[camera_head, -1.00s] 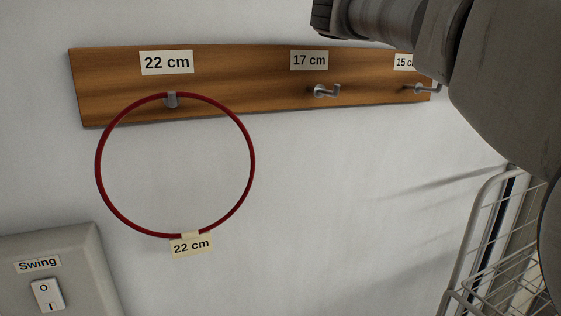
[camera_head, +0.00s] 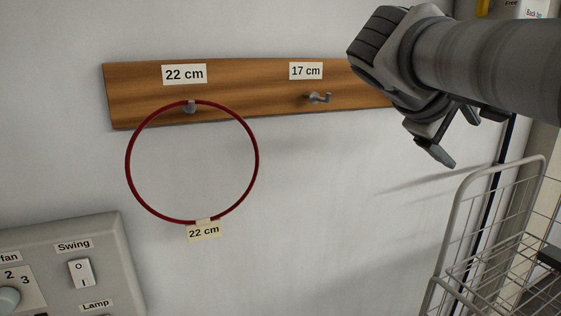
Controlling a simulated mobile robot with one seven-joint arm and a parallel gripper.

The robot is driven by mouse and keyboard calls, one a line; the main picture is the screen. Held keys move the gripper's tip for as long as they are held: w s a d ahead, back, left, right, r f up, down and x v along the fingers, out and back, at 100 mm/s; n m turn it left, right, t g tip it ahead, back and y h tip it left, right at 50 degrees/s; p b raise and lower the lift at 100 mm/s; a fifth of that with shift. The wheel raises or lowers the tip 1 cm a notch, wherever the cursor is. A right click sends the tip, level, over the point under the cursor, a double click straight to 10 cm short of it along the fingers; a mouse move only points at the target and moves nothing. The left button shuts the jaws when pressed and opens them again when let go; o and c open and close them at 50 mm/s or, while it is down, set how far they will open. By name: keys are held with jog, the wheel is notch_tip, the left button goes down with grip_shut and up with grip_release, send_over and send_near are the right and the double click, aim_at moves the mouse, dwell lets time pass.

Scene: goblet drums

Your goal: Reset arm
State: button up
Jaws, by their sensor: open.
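My gripper (camera_head: 462,136) is at the upper right, in front of the right end of the wooden hook board. Its fingers point down and to the right, stand apart and hold nothing. My arm reaches in from the right edge. A dark red ring (camera_head: 128,175) with a "22 cm" tag (camera_head: 204,232) hangs on the left hook (camera_head: 190,107), under the "22 cm" label. The gripper is well to the right of the ring and apart from it.
The wooden board (camera_head: 250,85) is on a pale wall. Its "17 cm" hook (camera_head: 319,98) is empty; its right end is hidden by my arm. A wire rack (camera_head: 455,225) stands at lower right, a switch panel (camera_head: 125,270) at lower left. The wall between is clear.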

jog(key=s+a+f+m+y+p, duration=0.1)
jog(key=s+a+f+y, duration=0.4)
jog(key=f, duration=0.5)
jog(key=s+a+f+m+y+p, duration=0.2)
jog(key=s+a+f+m+y, duration=0.2)
jog(key=s+a+f, duration=0.3)
notch_tip(320, 180, down, 3)
jog(key=s, duration=0.2)
jog(key=shift+s+a+r+g+y, duration=0.15)
jog(key=shift+s+a+g+y, duration=0.1)
jog(key=shift+s+g+y, duration=0.15)
